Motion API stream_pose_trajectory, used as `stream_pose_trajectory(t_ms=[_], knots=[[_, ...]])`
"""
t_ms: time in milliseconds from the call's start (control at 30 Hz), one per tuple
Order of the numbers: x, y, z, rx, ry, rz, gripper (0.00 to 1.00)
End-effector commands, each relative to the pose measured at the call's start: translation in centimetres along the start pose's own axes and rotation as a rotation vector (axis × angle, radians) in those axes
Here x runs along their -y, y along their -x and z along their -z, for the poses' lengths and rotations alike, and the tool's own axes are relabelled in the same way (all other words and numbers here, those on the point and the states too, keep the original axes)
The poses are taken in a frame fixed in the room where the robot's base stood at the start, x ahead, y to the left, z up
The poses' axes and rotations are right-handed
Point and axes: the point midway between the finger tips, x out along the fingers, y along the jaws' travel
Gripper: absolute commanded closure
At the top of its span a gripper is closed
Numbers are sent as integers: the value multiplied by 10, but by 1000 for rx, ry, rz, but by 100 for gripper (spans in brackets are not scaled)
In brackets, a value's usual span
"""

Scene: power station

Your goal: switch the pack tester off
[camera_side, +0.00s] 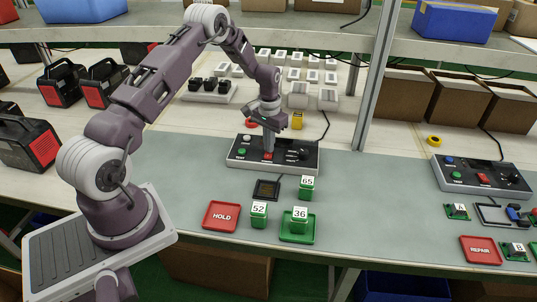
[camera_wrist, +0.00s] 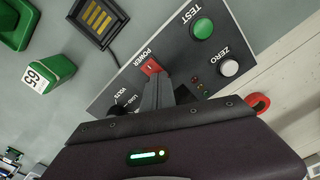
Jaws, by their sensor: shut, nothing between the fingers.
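The pack tester (camera_side: 235,158) is a dark-topped panel on the bench in the side view, with a green TEST button, a white ZERO button and dark knobs. In the wrist view its panel (camera_wrist: 170,40) shows the red POWER rocker (camera_wrist: 151,67) with a white mark. Small indicator lights (camera_wrist: 198,84) sit below the ZERO and TEST buttons. My gripper (camera_side: 267,151) is shut and empty, pointing down at the red rocker. In the wrist view the gripper fingertips (camera_wrist: 156,79) are right by the rocker's edge; I cannot tell whether they touch it.
A dark socket plate (camera_side: 266,189) and numbered green packs (camera_side: 259,215) stand in front, with a red HOLD tray (camera_side: 221,216) and a green tray (camera_side: 297,239). A red ring (camera_side: 251,124) and yellow block (camera_side: 297,120) lie behind. Another similar panel (camera_side: 480,177) stands far right.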

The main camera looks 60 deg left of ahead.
Motion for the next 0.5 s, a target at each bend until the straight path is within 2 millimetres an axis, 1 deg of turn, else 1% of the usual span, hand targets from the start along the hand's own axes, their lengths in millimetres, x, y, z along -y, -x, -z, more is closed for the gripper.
stream_pose_trajectory(t_ms=[67,133,500], knots=[[0,-1,0,1,0,0,100],[0,2,0,0,0,0,100],[0,42,0,-2,0,0,100]])
